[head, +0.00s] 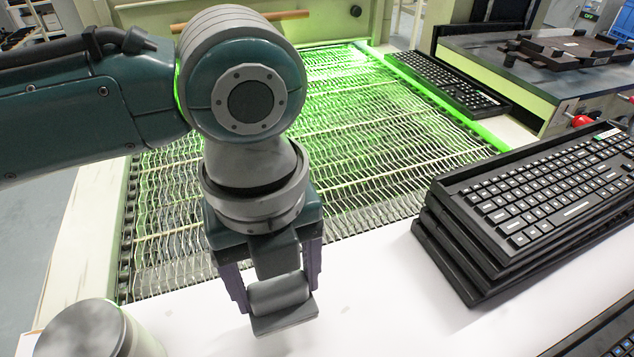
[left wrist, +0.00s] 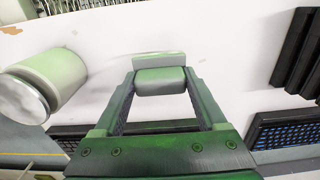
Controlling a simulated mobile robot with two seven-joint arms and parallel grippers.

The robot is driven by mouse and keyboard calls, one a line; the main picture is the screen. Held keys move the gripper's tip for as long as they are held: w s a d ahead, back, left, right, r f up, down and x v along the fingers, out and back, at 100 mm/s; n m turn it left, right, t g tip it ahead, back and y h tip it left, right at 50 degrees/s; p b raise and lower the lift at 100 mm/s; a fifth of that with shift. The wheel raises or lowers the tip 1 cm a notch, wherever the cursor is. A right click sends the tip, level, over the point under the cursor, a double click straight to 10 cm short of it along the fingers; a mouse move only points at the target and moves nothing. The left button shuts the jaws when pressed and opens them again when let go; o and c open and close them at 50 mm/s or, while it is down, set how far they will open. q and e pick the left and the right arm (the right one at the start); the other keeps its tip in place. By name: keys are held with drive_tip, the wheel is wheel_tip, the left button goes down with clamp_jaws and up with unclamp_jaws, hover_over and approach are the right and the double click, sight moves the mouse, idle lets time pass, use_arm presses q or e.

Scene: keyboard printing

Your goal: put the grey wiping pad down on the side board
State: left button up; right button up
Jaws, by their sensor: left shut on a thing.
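The grey wiping pad (head: 285,318) has a flat base and a rounded grip block on top. My left gripper (head: 275,284) points down and is shut on the block. The pad (left wrist: 159,60) also shows between the fingers of my left gripper (left wrist: 160,86) in the left wrist view. The pad is over the white side board (head: 390,295), close to its surface. I cannot tell whether it touches. My right gripper is not in view.
A pale cylinder (head: 100,330) stands on the board at the lower left. A stack of black keyboards (head: 540,205) is at the right. Behind the board is a green-lit mesh conveyor (head: 380,140) with another keyboard (head: 445,82) along its right side. Bare board lies between cylinder and stack.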

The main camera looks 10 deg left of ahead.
sight(279, 299)
use_arm(q)
drive_tip(key=shift+f+b, duration=0.45)
drive_tip(key=shift+f, duration=1.55)
drive_tip(key=shift+f, duration=0.15)
drive_tip(key=o, duration=1.5)
drive_tip(key=shift+r, duration=0.35)
wheel_tip(279, 299, up, 12)
drive_tip(key=shift+f+p, duration=0.15)
drive_tip(key=shift+p, duration=1.1)
